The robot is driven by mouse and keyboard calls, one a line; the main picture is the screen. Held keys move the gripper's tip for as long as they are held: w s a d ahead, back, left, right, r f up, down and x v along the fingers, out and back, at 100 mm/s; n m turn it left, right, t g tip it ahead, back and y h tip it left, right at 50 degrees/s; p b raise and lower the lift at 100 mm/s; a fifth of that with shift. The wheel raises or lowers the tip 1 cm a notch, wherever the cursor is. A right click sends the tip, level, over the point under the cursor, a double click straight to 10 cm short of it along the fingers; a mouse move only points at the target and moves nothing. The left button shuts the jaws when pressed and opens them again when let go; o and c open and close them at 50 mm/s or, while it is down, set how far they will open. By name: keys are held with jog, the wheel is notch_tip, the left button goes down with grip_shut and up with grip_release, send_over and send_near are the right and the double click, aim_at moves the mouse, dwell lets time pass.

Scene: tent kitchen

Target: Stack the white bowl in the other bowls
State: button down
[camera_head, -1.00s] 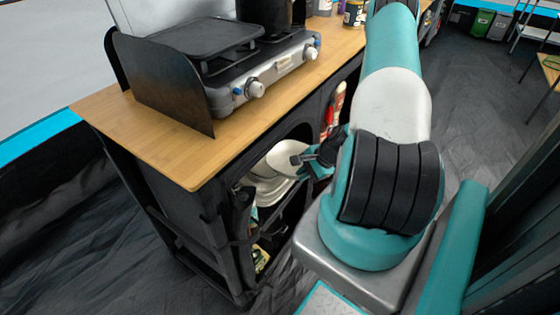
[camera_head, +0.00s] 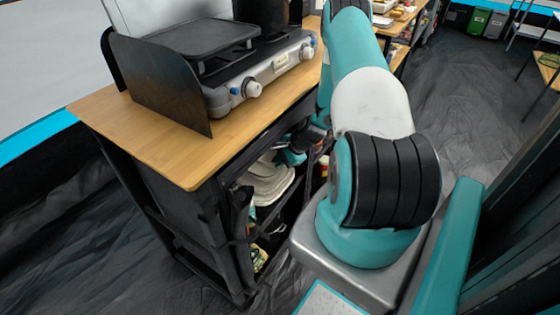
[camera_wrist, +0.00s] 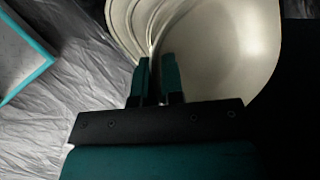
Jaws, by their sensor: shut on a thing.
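The white bowl (camera_wrist: 232,45) is tilted in the wrist view, with its pale inside facing the camera. My gripper (camera_wrist: 157,72) is shut on its near rim. The other bowls (camera_wrist: 124,18) show as close, nested pale rims just left of the held bowl; I cannot tell whether they touch it. In the head view, the stack of other bowls (camera_head: 268,188) sits on a shelf inside the cabinet. My gripper and the held bowl are inside the opening above the stack, mostly hidden by the shade and the cabinet frame.
The black cabinet (camera_head: 205,218) has a wooden top (camera_head: 160,148) close above my arm. A camping stove (camera_head: 255,85) stands on it. Dark frame posts border the shelf opening. Small packages (camera_head: 258,256) lie on a lower shelf. The floor left of the cabinet is clear.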

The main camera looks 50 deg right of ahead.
jog(key=shift+f+b, duration=0.45)
jog(key=shift+f, duration=0.15)
jog(key=c, duration=1.2)
grip_release()
jog(key=shift+c, duration=0.2)
jog(key=shift+r, duration=0.15)
jog(key=shift+s+d+r+p, duration=0.1)
jog(key=shift+s+r+p, duration=0.1)
jog(key=shift+r+p, duration=0.55)
jog(key=s+d+b, duration=0.1)
jog(key=s+d, duration=0.3)
jog(key=s, duration=0.7)
jog(key=shift+s+d+r, duration=0.2)
jog(key=shift+d+r, duration=0.05)
jog(key=shift+d, duration=0.15)
